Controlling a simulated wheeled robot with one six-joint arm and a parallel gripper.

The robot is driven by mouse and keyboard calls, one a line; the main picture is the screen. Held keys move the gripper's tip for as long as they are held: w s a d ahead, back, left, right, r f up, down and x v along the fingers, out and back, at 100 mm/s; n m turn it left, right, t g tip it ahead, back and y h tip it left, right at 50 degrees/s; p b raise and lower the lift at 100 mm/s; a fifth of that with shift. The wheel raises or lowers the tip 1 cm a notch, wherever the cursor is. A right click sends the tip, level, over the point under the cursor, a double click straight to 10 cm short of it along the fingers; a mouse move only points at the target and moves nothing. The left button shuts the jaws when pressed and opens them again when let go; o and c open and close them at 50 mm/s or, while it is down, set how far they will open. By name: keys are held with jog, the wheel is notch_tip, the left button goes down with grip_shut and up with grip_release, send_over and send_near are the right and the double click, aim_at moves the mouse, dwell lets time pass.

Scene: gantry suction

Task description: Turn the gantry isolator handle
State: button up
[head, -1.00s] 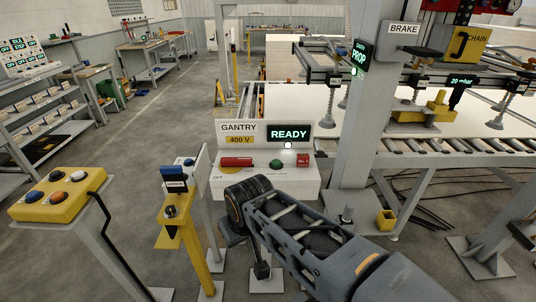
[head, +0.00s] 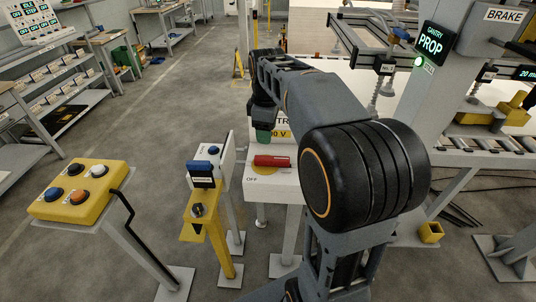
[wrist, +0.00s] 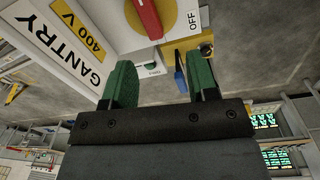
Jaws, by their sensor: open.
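The red isolator handle (head: 272,161) lies crosswise on a yellow disc on the white gantry box (head: 287,186), with OFF printed at its left end. In the wrist view the red handle (wrist: 147,16) and its yellow disc (wrist: 185,20) show at the top edge, partly cut off. My gripper (head: 263,136) hangs just above and behind the handle in the head view. The GANTRY 400 V sign (wrist: 68,35) is mostly hidden by my arm in the head view.
A yellow post with a key-like switch (head: 198,211) and a blue-button box (head: 222,160) stand close left of the gantry box. A yellow push-button box (head: 75,192) is further left. The PROP pillar (head: 425,110) and roller conveyor stand right. Open floor lies at left.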

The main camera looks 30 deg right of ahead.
aim_at(269, 157)
jog(key=shift+n, duration=0.9)
jog(key=f, duration=0.4)
jog(key=w+d+f, duration=0.1)
jog(key=f, duration=0.3)
jog(key=w+f, duration=0.1)
jog(key=f, duration=0.4)
jog(key=shift+d+p, duration=0.3)
jog(key=shift+p, duration=0.05)
jog(key=shift+c, duration=0.3)
grip_shut()
